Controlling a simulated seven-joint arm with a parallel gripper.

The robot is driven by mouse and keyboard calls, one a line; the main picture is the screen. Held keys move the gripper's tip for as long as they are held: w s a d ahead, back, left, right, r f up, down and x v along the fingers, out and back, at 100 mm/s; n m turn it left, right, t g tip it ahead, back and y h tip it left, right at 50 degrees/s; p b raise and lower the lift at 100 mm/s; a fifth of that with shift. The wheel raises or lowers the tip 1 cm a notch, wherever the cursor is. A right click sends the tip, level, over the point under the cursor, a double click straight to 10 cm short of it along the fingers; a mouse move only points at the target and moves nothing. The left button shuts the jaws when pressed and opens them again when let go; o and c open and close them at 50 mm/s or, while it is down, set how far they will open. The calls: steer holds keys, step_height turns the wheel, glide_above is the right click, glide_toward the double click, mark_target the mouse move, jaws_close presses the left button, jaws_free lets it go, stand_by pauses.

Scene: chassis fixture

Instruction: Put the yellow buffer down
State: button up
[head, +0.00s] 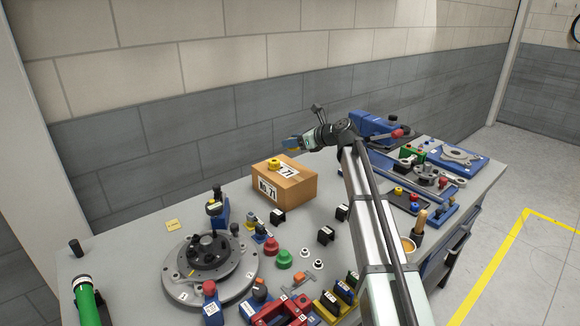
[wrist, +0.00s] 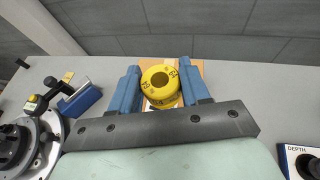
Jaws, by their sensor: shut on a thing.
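My gripper (head: 288,143) is above the far edge of the cardboard box, its blue fingers pointing left. In the wrist view the gripper (wrist: 161,72) has the yellow buffer (wrist: 150,88), a round piece with a dark central hole and printed marks, between its fingers. A yellow round piece (head: 274,163) shows on the top of the cardboard box (head: 295,187), below and left of the fingers.
The large round turntable fixture (head: 173,285) is at the front left. A blue stand (head: 220,212), black blocks (head: 325,236), a red knob (head: 270,246) and a green knob (head: 284,259) stand on the table. Blue fixtures (head: 457,158) crowd the right. Table behind the turntable is mostly clear.

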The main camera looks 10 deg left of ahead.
mark_target(294, 171)
steer(key=shift+f, duration=4.3)
steer(key=shift+f, duration=0.1)
steer(key=o, duration=1)
steer(key=shift+o, duration=0.2)
steer(key=shift+s+d+r, duration=0.1)
steer(key=shift+r, duration=0.1)
steer(key=v, duration=1.1)
steer(key=shift+s+d+r, duration=0.15)
steer(key=shift+d+r, duration=0.05)
steer(key=shift+d, duration=0.1)
